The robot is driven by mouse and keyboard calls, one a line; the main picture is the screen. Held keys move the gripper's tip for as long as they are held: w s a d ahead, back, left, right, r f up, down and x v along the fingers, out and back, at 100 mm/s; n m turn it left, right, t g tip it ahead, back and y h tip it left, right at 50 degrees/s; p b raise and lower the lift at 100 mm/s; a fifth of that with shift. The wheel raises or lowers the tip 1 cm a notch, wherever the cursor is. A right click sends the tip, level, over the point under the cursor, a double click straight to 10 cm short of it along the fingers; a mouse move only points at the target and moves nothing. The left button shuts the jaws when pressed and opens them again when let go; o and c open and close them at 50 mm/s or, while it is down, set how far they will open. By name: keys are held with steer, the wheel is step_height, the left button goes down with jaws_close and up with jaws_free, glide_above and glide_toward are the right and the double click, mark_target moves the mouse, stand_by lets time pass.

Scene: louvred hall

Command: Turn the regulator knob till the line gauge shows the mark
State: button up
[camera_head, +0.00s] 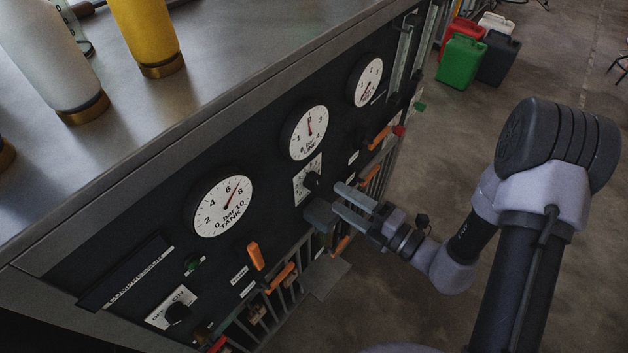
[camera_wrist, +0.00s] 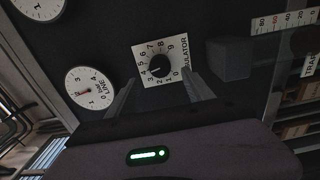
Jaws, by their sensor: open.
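The regulator knob (camera_wrist: 160,66) is a round black knob on a white numbered plate (camera_wrist: 146,53) marked REGULATOR, on the dark panel. In the head view the plate (camera_head: 301,188) is partly covered by the knob and my gripper. My gripper (camera_head: 337,197) is open in front of the knob. In the wrist view its fingers (camera_wrist: 158,77) stand apart, one to each side below the knob; contact cannot be told. The line gauge (camera_head: 308,132), a white dial, shows its needle and some red near the 2; it also shows in the wrist view (camera_wrist: 90,88). Their exact match is too small to read.
A grey block (camera_wrist: 229,58) juts from the panel beside the knob plate. The tank gauge (camera_head: 222,205) and another dial (camera_head: 368,82) flank the line gauge. Orange handles (camera_head: 256,256) stick out lower down. Yellow (camera_head: 146,35) and white cylinders (camera_head: 50,55) stand on the metal top.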

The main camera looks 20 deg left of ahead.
mark_target(318, 185)
steer(key=x, duration=0.6)
steer(key=shift+w+a, duration=0.1)
steer(key=shift+a, duration=0.1)
steer(key=shift+w+a+r, duration=0.1)
steer(key=shift+a, duration=0.1)
steer(key=shift+a+p, duration=0.2)
steer(key=shift+p, duration=0.1)
jaws_close()
